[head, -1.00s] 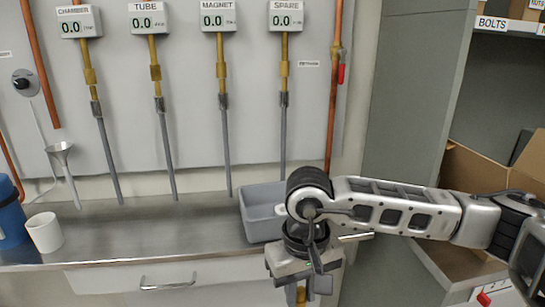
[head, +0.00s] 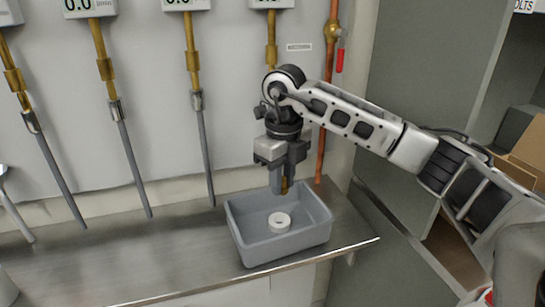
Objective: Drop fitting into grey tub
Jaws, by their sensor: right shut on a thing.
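The grey tub (head: 247,246) stands on the metal bench near its right end, open at the top. My right gripper (head: 284,187) points down above the tub, over its back part. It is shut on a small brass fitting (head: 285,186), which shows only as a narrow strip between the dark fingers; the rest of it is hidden. A white ring (head: 279,222) lies on the floor of the tub, below and in front of the fingers. My left gripper is out of the picture.
Grey pipes with brass upper parts (head: 191,50) hang on the wall behind the bench. A copper pipe with a red lever (head: 340,61) runs behind the tub. A grey cabinet (head: 420,90) stands at right.

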